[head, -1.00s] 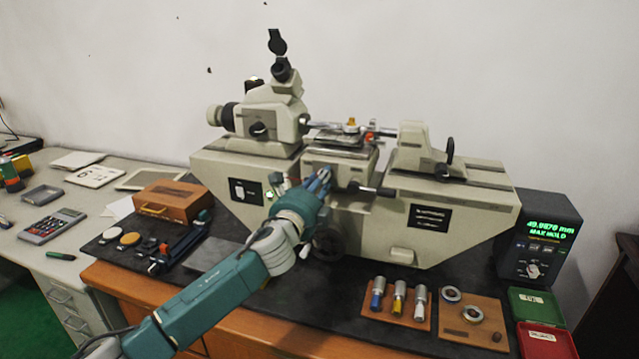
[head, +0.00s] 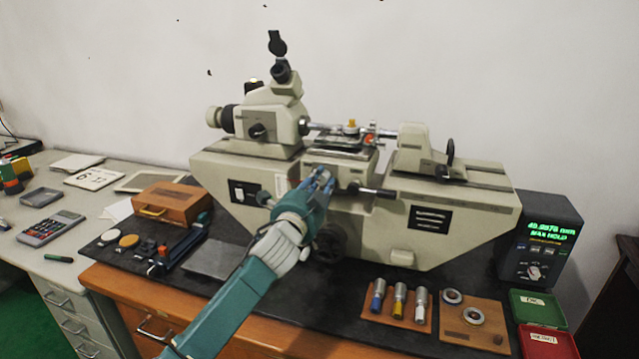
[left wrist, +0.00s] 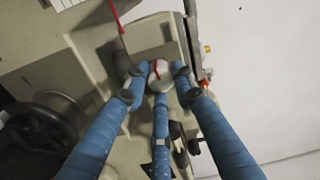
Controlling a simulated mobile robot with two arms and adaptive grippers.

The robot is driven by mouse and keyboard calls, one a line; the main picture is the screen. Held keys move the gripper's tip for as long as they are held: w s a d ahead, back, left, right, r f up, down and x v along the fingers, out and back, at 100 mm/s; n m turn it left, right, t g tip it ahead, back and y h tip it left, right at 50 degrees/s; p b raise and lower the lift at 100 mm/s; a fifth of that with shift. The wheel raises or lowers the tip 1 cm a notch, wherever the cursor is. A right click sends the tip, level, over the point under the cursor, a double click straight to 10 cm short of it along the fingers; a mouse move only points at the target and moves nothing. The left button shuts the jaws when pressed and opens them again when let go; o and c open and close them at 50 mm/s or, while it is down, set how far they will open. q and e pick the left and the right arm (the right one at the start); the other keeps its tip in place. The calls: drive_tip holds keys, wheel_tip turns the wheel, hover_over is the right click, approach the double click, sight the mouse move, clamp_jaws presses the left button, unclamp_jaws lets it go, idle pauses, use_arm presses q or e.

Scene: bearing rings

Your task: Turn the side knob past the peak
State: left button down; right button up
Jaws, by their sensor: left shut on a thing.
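The measuring machine (head: 440,203) stands on the dark bench top, with a long pale bed and a central stage. My left gripper (head: 318,183) is at the front of the stage. In the left wrist view its blue fingers (left wrist: 158,85) close around a small pale round side knob (left wrist: 160,72) with a red mark on it. In the head view the fingers hide this knob. The display (head: 548,232) glows green and appears to read 49.9876 mm, MAX HOLD. My right gripper is not in view.
A dark handwheel (head: 330,243) sits just below my left gripper, and a lever (head: 377,192) sticks out to its right. Colored-band cylinders (head: 398,301), a ring board (head: 472,319) and two small trays (head: 538,307) lie at the front right. A wooden box (head: 172,201) stands left.

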use_arm(q)
drive_tip(key=shift+s+d+f, duration=0.1)
drive_tip(key=shift+d+f, duration=0.05)
drive_tip(key=shift+d, duration=0.1)
drive_tip(key=c, duration=1.8)
unclamp_jaws()
drive_tip(key=o, duration=0.4)
drive_tip(key=shift+d, duration=0.15)
drive_tip(key=shift+c, duration=0.2)
drive_tip(key=shift+s+a, duration=0.3)
drive_tip(key=shift+a, duration=0.05)
drive_tip(key=v, duration=1.1)
drive_tip(key=shift+s, duration=0.2)
drive_tip(key=shift+d, duration=0.2)
